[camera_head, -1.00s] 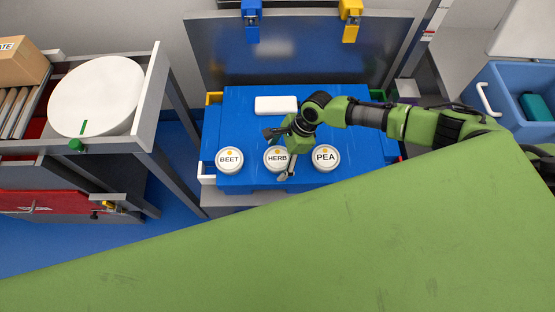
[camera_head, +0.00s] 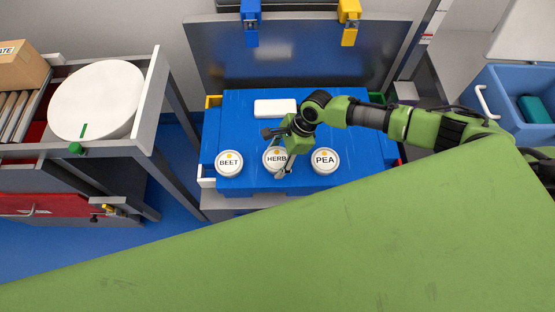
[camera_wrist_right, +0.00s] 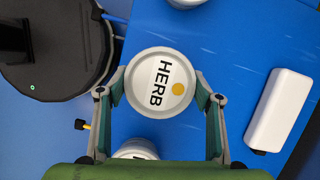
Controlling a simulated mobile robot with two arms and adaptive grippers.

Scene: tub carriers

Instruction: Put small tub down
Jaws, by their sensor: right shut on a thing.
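The small round tub with a white lid marked HERB (camera_head: 275,159) is between the fingers of my right gripper (camera_head: 276,153), over the blue surface (camera_head: 235,120). In the right wrist view my right gripper (camera_wrist_right: 162,92) has one finger on each side of the HERB tub (camera_wrist_right: 158,82), shut on it. The lid faces up. The tub's underside is hidden, so I cannot tell whether it touches the surface. The BEET tub (camera_head: 229,163) stands to its left and the PEA tub (camera_head: 325,161) close to its right. My left gripper is out of view.
A white block (camera_head: 275,108) lies behind the tubs on the blue surface. A grey upright panel (camera_head: 300,60) with blue and yellow clips stands behind. A shelf with a round white disc (camera_head: 97,100) is at left, a blue cooler (camera_head: 495,110) at right.

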